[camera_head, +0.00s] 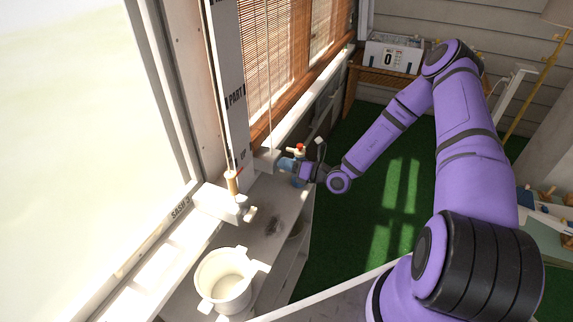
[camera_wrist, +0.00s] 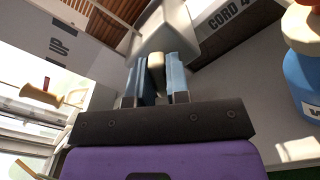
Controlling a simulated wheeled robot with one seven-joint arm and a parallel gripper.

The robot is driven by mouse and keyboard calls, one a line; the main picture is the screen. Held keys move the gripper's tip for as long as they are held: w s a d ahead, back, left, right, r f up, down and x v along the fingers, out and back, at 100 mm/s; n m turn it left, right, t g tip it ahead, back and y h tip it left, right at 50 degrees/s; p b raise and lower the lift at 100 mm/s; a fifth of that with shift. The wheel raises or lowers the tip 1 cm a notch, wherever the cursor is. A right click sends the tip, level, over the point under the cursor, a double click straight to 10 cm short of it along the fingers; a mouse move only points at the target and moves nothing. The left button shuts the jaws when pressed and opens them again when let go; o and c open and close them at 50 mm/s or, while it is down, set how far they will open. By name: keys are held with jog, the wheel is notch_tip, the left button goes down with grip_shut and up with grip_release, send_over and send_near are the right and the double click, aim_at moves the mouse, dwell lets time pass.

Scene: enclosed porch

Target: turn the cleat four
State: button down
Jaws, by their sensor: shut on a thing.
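Cleat four shows in the wrist view as a pale block (camera_wrist: 178,28) beside a sill face lettered "CORD 4" (camera_wrist: 226,13). A cream lever-like piece (camera_wrist: 157,76) extends from the block toward me. My gripper (camera_wrist: 158,82) has its two blue fingers shut on this cream piece, one on each side. In the head view my gripper (camera_head: 284,164) reaches the small pale block (camera_head: 266,160) below the blind. The cream piece is hidden there by the fingers.
A blue container (camera_wrist: 303,82) stands close right of my gripper in the wrist view. In the head view, another pale block (camera_head: 216,203) with a wooden cord handle (camera_head: 233,182) and a white bucket (camera_head: 222,282) are nearer. Green floor lies open to the right.

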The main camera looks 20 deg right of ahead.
jog(key=m, duration=0.5)
jog(key=shift+d+f+m, duration=0.1)
jog(key=shift+f+m, duration=0.05)
jog(key=shift+m, duration=0.15)
jog(key=m, duration=0.4)
jog(key=shift+f+m, duration=0.1)
jog(key=shift+m, duration=0.2)
jog(key=c, duration=1.1)
grip_release()
jog(key=v, duration=1)
jog(key=shift+s+d, duration=0.2)
jog(key=shift+d, duration=0.1)
